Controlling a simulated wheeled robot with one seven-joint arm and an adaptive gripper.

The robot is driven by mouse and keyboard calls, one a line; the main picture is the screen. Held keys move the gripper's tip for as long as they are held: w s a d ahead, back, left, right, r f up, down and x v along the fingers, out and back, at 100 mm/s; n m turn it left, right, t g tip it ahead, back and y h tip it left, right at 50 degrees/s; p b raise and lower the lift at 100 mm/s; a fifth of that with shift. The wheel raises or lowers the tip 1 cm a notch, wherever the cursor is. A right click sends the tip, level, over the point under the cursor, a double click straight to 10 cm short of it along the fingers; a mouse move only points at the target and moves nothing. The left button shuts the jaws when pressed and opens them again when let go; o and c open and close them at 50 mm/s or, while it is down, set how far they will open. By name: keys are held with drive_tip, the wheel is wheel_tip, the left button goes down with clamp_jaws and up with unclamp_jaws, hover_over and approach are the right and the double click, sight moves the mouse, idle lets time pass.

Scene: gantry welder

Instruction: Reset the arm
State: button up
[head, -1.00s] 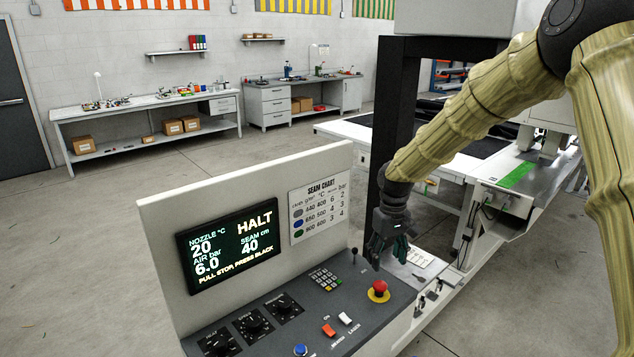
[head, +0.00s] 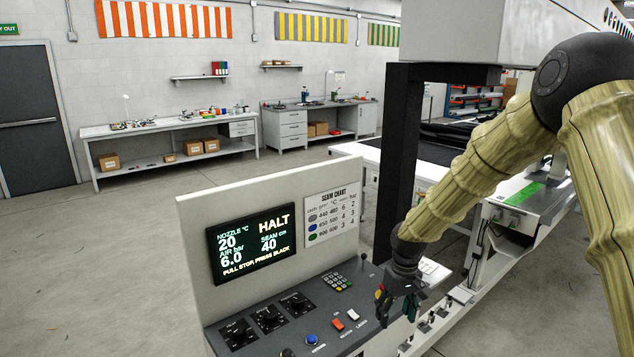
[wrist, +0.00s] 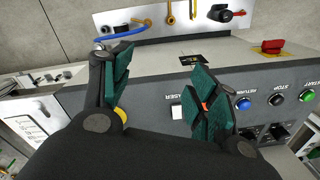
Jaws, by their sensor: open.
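My gripper (head: 398,303) hangs from the tan-sleeved arm over the right end of the grey control console (head: 290,318). Its green-padded fingers are apart and empty in the wrist view (wrist: 162,92). In the head view it partly covers the red and yellow stop button (head: 380,294). The console screen (head: 252,243) reads HALT and "PULL STOP, PRESS BLACK". The wrist view shows a blue RETURN button (wrist: 243,103), a black STOP button (wrist: 275,99) and a green button (wrist: 307,95) on the console front.
The console also bears a keypad (head: 336,283), knobs (head: 268,317), a red rocker (head: 338,324) and a blue button (head: 311,340). A black gantry post (head: 398,160) stands behind the gripper. Workbenches (head: 165,133) line the far wall. The floor left of the console is open.

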drive_tip(key=s+a+f+m+y+b, duration=0.1)
drive_tip(key=s+f+b, duration=0.1)
drive_tip(key=s+f, duration=1)
drive_tip(key=s+a+f+m+b, duration=0.1)
drive_tip(key=s+f, duration=0.8)
drive_tip(key=f, duration=0.6)
drive_tip(key=s+d+f+b, duration=0.1)
drive_tip(key=s+f, duration=0.2)
drive_tip(key=s, duration=0.5)
drive_tip(key=s+d+f+m+h+b, duration=0.1)
drive_tip(key=s+f, duration=0.2)
drive_tip(key=s, duration=0.6)
drive_tip(key=s+d+f+b, duration=0.1)
drive_tip(key=s+d+f, duration=0.1)
drive_tip(key=s, duration=0.6)
drive_tip(key=shift+s+f, duration=0.2)
drive_tip(key=shift+f, duration=0.3)
